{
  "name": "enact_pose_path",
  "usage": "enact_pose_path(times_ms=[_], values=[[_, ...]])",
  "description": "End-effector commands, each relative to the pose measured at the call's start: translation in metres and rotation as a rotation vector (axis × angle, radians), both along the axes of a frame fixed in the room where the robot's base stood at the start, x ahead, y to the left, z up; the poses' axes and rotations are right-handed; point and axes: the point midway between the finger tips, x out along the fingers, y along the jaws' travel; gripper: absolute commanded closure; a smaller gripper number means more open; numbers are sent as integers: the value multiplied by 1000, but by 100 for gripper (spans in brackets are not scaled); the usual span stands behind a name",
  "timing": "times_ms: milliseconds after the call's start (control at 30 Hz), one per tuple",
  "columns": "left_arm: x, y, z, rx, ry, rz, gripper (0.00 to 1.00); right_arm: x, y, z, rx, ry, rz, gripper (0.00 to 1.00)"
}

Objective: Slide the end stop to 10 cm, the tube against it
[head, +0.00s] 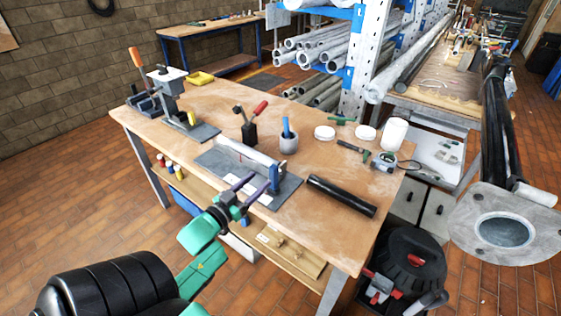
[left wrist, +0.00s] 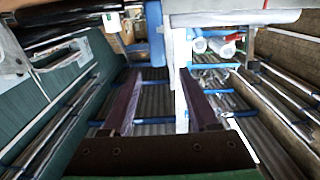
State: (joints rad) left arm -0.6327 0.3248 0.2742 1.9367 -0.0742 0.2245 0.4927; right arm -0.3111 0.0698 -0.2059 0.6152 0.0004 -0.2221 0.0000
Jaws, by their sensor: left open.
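A grey measuring jig (head: 290,192) lies on the workbench. A pale tube (head: 246,150) lies along its back part, with a thin red mark below it. A blue upright block, which looks like the end stop (head: 274,179), stands at the tube's right end; I cannot tell whether they touch. My left gripper (head: 244,184) is open and empty, over the jig's front edge, left of and in front of the block. In the left wrist view, the open fingers (left wrist: 160,105) point towards a blue part (left wrist: 155,38) and a pale cylinder (left wrist: 235,18). My right gripper is out of view.
A black tube (head: 342,196) lies right of the jig. A clamping press (head: 170,97) stands at the bench's left end. A round flange (head: 503,225) is at the right.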

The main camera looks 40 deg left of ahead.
Motion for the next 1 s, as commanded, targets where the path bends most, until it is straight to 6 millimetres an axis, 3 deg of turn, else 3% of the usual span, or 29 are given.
enact_pose_path(times_ms=[100, 333, 500, 733, 767, 900, 1000], values=[[35, 1, 4, 0, -3, 0, 40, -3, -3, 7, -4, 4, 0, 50], [90, 2, 2, 1, 0, 1, 40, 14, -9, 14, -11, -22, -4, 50], [108, 2, 0, 0, 3, 1, 40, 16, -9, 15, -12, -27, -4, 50], [109, 2, 0, 0, 3, 1, 40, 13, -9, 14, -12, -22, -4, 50], [109, 2, 0, 0, 3, 1, 48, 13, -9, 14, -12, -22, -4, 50], [109, 2, 0, 0, 3, 1, 100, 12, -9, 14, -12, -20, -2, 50], [109, 2, -1, 0, 3, 1, 100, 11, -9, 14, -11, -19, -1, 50]])
